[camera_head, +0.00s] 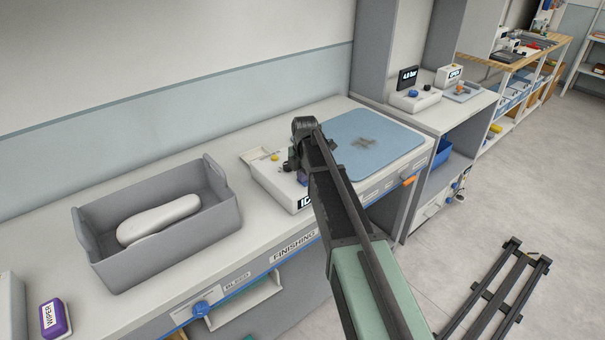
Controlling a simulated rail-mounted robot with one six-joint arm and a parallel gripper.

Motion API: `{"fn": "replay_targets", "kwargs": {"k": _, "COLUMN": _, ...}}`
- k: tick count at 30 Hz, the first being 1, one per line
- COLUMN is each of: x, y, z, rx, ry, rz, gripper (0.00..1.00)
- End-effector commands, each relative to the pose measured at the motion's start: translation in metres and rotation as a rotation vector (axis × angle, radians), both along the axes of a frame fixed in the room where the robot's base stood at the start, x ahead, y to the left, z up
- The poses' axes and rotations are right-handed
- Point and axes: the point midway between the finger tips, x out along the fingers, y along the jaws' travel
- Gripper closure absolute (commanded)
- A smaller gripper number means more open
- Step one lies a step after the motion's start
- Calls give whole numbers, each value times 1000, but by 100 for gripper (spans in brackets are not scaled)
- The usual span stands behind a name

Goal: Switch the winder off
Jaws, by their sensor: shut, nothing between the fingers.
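A white box-shaped device (270,184) stands on the finishing bench, with a yellow knob or button on top and a dark display on its front showing "IC", the rest cut off by my arm. It may be the winder, but no readable label names it. My gripper (291,164) is at the device's right end, pointing down below my dark wrist. It is shut and empty. My arm hides the device's right part and most of the fingers, so I cannot tell whether they touch it. A small purple part shows beside my arm.
A blue mat (375,146) with a dark smudge lies right of the device. More devices (414,100) stand on the farther bench.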

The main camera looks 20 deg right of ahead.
Motion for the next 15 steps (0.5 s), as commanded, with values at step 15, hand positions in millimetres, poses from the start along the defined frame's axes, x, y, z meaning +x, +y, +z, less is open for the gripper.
{"fn": "replay_targets", "kwargs": {"k": 15, "x": -2, "y": 2, "z": 80, "rx": 1, "ry": -13, "rz": 2, "gripper": 100}}
